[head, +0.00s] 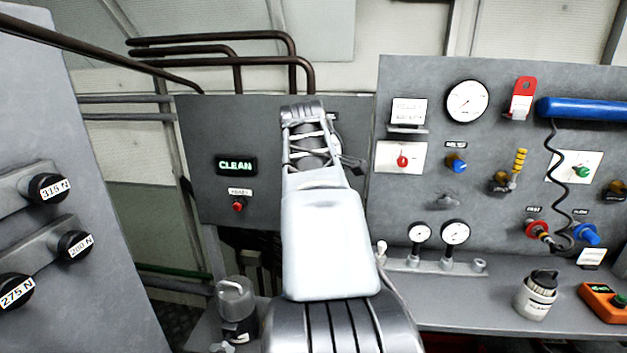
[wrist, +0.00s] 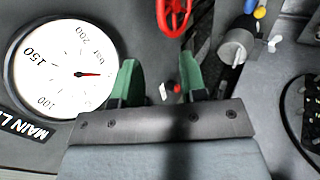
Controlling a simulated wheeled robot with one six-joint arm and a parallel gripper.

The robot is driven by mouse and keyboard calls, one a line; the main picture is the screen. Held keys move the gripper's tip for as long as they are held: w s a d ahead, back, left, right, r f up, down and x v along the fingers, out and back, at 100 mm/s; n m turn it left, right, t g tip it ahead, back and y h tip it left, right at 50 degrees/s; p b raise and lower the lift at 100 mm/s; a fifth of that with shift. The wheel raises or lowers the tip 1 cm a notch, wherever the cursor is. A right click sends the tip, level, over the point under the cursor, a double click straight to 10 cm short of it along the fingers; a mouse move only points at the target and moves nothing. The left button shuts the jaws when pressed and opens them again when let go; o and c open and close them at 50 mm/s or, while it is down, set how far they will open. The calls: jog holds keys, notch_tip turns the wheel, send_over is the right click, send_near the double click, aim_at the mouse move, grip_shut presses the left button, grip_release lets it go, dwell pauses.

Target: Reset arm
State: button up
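My arm (head: 325,235) rises through the middle of the head view, reaching up in front of the grey panel with the CLEAN sign. Its far end is the ribbed metal part near the top; the fingers cannot be made out there. In the wrist view my gripper (wrist: 159,80) shows two green fingers standing apart with nothing held between them.
A panel with gauges (head: 468,102), knobs and a blue cylinder (head: 583,109) stands at right. A shelf below it holds a white canister (head: 535,297) and an orange device (head: 604,302). A clear-topped container (head: 236,305) is at lower left. Labelled knobs (head: 48,187) line the left cabinet.

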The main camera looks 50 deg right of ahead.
dwell(0.5)
jog(key=w+a+f+m+y, duration=0.1)
jog(key=a+f+m+y, duration=0.2)
jog(key=a+f+m, duration=0.85)
jog(key=s+a+f+n+y, duration=0.1)
jog(key=a+f, duration=0.3)
jog(key=a, duration=0.5)
jog(key=s+a+f+n+y, duration=0.1)
jog(key=s+a+f+n, duration=0.2)
jog(key=a, duration=0.6)
notch_tip(320, 180, down, 2)
jog(key=shift+a+f+n+t+y, duration=0.1)
jog(key=shift+a+n+t+y, duration=0.25)
jog(key=shift+n, duration=0.2)
